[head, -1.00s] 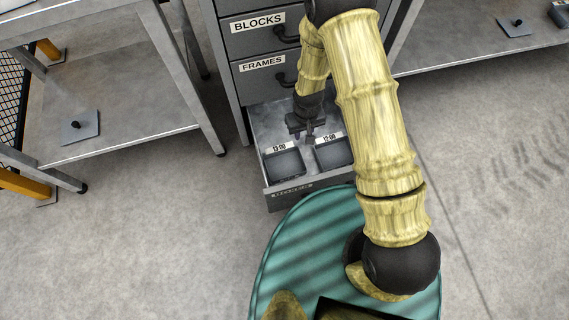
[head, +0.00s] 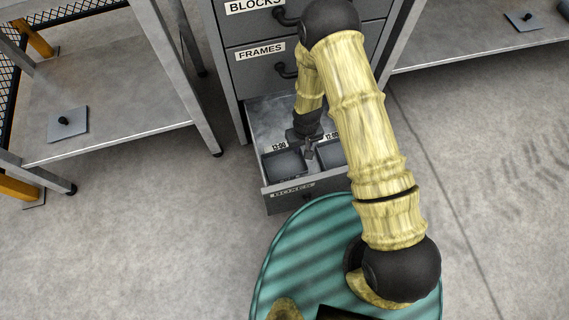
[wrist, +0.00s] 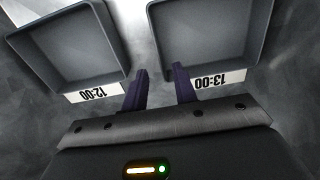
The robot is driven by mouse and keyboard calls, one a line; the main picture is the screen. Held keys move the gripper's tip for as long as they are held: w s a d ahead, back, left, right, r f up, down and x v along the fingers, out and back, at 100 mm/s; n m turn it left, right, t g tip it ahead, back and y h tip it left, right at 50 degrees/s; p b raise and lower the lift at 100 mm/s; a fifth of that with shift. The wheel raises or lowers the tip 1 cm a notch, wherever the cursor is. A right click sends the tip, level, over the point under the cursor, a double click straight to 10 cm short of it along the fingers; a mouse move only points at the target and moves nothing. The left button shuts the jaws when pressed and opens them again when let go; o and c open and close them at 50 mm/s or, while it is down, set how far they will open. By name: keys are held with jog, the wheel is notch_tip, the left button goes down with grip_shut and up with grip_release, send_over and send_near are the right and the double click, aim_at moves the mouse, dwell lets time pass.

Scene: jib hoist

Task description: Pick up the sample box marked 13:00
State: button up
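The sample box marked 13:00 (head: 284,163) is a dark grey open box at the left in the open drawer. In the wrist view the same box (wrist: 212,35) is at upper right, empty inside, with its 13:00 label (wrist: 220,79) beside its edge. The box marked 12:00 (wrist: 68,42) is at upper left; in the head view it (head: 331,154) is partly hidden by my arm. My gripper (head: 309,152) is over the drawer between the two boxes. In the wrist view its fingers (wrist: 160,76) are apart with nothing between them, the right one close to the 13:00 box.
The open drawer (head: 292,189), labelled BOXES, is below the closed FRAMES drawer (head: 262,72) of the grey cabinet. A metal table (head: 110,128) stands left and another (head: 470,52) right. The floor (head: 130,250) at lower left is clear.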

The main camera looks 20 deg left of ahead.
aim_at(302, 154)
jog(key=f+b, duration=0.4)
jog(key=f, duration=0.1)
jog(key=shift+s+d+f, duration=0.15)
jog(key=shift+s, duration=0.2)
dwell(0.4)
grip_shut()
